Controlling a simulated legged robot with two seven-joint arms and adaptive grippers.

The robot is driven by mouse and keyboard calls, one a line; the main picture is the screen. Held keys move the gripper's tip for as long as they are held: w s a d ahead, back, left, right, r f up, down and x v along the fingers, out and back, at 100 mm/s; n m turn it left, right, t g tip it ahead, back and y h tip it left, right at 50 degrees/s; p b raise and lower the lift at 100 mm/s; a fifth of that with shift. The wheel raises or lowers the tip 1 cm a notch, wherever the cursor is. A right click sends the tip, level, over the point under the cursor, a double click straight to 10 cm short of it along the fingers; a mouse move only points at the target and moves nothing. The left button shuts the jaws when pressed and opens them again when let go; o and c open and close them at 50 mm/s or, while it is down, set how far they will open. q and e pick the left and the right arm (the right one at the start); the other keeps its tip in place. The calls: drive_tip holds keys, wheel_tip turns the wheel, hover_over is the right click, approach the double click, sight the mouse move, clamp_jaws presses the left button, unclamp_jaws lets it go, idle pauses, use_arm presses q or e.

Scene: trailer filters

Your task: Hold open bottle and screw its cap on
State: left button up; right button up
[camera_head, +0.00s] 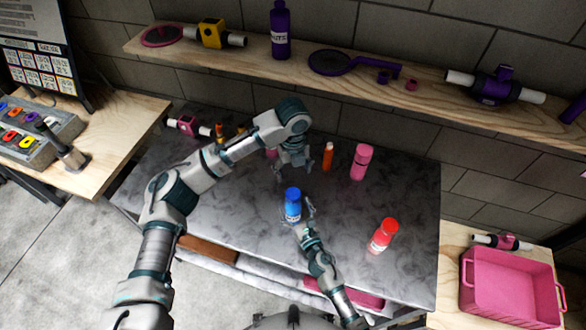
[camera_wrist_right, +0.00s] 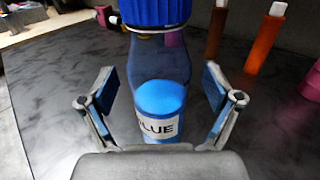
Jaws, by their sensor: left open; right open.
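A clear bottle with blue contents and a "BLUE" label (camera_wrist_right: 158,95) stands upright on the dark table. It also shows in the head view (camera_head: 293,212). A ribbed blue cap (camera_wrist_right: 155,10) sits on its neck, partly cut off by the wrist picture's top edge; I cannot tell how tightly it is on. My right gripper (camera_head: 304,215) is open at the bottle's lower right. In the right wrist view its fingers stand on either side of the bottle, with gaps. My left gripper (camera_head: 293,172) is open and empty, pointing down above and behind the cap.
A red bottle (camera_head: 383,236) stands to the right. A pink bottle (camera_head: 361,162) and a slim orange bottle (camera_head: 328,157) stand behind. A wooden shelf (camera_head: 420,85) with tools and a purple bottle (camera_head: 280,30) runs along the wall. A pink bin (camera_head: 508,290) is at the lower right.

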drive_tip(key=v, duration=1.1)
drive_tip(key=shift+s, duration=0.4)
drive_tip(key=shift+d, duration=0.15)
